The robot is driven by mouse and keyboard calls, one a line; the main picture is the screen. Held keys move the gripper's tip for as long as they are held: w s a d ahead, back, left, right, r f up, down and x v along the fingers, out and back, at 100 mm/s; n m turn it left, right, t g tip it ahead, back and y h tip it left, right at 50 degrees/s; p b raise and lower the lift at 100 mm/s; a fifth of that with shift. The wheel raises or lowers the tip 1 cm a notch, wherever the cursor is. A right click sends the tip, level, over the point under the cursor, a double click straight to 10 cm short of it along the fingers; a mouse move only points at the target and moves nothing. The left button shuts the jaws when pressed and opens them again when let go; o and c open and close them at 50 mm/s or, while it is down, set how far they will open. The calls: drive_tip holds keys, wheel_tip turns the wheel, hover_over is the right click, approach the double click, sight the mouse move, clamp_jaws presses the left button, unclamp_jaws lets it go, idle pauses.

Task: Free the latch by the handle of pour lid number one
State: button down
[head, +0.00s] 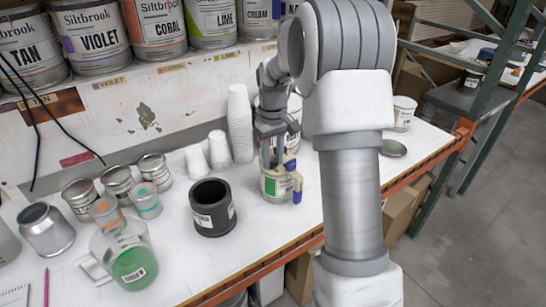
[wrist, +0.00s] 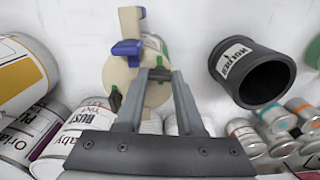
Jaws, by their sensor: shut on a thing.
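A can (head: 271,187) with a white and green label stands on the bench, wearing a beige pour lid with blue parts (head: 296,184). In the wrist view the beige lid (wrist: 152,96) shows from above, with a beige spout, a blue latch piece (wrist: 127,48) and small green clips at its edge. My gripper (head: 277,130) is above the can, pointing down. In the wrist view its fingertips (wrist: 160,75) are close together over the lid, shut on what looks like its handle. The fingers hide most of the handle.
A black open container (head: 212,207) stands left of the can. Stacked white cups (head: 240,123) are behind it. Small tins and a jug with green liquid (head: 131,262) are at the left. Large paint cans line the shelf behind. The bench edge is at the front right.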

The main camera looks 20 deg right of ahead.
sight(273, 162)
drive_tip(key=c, duration=0.5)
unclamp_jaws()
wheel_tip(273, 162, up, 18)
drive_tip(key=shift+f+p, duration=0.25)
drive_tip(key=shift+p, duration=0.15)
